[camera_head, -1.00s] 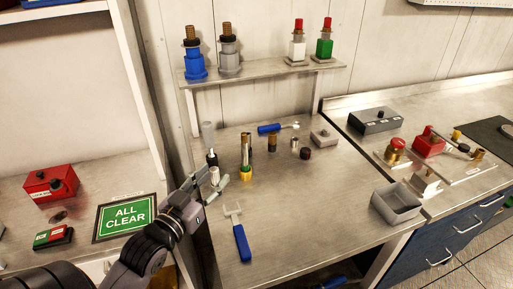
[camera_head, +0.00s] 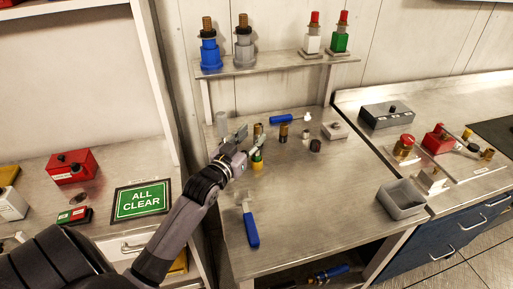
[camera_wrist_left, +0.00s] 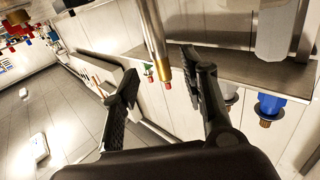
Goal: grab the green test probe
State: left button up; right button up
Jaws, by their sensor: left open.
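A green block-shaped piece with a red top (camera_head: 340,40) stands upright on the raised shelf at the back; a small green and red shape (camera_wrist_left: 149,70) shows past the fingers in the left wrist view. An upright metal rod with a brass end (camera_wrist_left: 155,40) lies between the fingers in that view; its yellow-green base (camera_head: 257,161) shows beside the gripper in the head view. I cannot tell which piece is the test probe. My left gripper (camera_head: 247,142) is open, over the bench beside the rod; contact is unclear. My right gripper is not in view.
A white red-topped piece (camera_head: 313,36) stands beside the green one. Blue (camera_head: 209,50) and grey (camera_head: 243,48) housings stand on the shelf (camera_head: 275,65). A blue-handled tool (camera_head: 250,230) and an open grey box (camera_head: 401,198) lie on the bench. The bench's front middle is clear.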

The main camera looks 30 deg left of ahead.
aim_at(255, 132)
pick_arm(q)
jog(key=w, duration=0.2)
jog(key=w+p, duration=0.1)
jog(key=shift+w+a, duration=0.25)
jog(key=shift+w, duration=0.25)
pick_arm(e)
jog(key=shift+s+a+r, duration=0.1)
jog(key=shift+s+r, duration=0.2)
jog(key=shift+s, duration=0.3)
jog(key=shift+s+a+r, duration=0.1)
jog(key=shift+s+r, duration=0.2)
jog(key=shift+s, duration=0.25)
pick_arm(q)
jog(key=shift+c, duration=0.4)
jog(key=c, duration=0.5)
grip_shut()
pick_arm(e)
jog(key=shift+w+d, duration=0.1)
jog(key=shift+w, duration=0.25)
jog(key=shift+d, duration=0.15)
